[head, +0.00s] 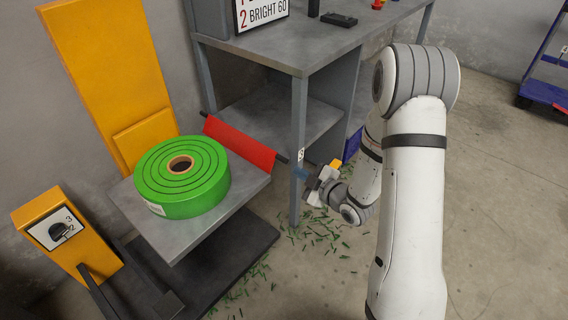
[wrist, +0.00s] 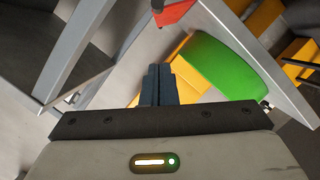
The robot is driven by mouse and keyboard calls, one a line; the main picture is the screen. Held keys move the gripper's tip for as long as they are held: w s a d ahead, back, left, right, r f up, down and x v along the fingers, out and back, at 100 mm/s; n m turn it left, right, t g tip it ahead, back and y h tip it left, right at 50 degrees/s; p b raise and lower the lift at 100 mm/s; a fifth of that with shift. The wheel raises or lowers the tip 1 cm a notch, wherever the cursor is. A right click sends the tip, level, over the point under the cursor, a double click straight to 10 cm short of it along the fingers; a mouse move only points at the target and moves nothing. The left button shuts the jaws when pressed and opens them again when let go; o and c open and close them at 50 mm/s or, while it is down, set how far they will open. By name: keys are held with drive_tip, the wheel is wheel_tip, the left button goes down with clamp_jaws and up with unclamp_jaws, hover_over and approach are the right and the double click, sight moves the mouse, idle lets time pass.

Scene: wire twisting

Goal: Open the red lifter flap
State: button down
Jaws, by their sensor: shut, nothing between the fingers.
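The red flap (head: 240,143) stands tilted up along the far right edge of the grey lifter platform (head: 188,232), beside a large green coil (head: 180,178). A dark rod runs along the flap's top edge and sticks out at both ends. My gripper (head: 302,174) is at the right of the flap, near the table leg and apart from the flap. In the wrist view my gripper (wrist: 158,72) is shut and empty, with a corner of the red flap (wrist: 174,12) beyond the fingertips and the green coil (wrist: 225,68) to the right.
A grey workbench (head: 300,45) stands behind, its front leg (head: 298,140) close to my gripper. A yellow lifter column (head: 110,75) and a yellow post with a numbered dial (head: 62,230) stand left. Green scraps (head: 320,232) litter the floor. Open floor lies to the right.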

sight(284, 162)
drive_tip(key=shift+y, duration=0.4)
drive_tip(key=shift+w+a+f+b, duration=0.7)
drive_tip(key=shift+w+a, duration=0.2)
drive_tip(key=shift+w, duration=0.65)
drive_tip(key=shift+w+a+f+b, duration=0.6)
drive_tip(key=shift+w+a+f, duration=0.25)
drive_tip(key=shift+w, duration=0.65)
drive_tip(key=shift+w+a+f+b, duration=0.7)
drive_tip(key=shift+w+a, duration=0.2)
drive_tip(key=shift+w, duration=0.65)
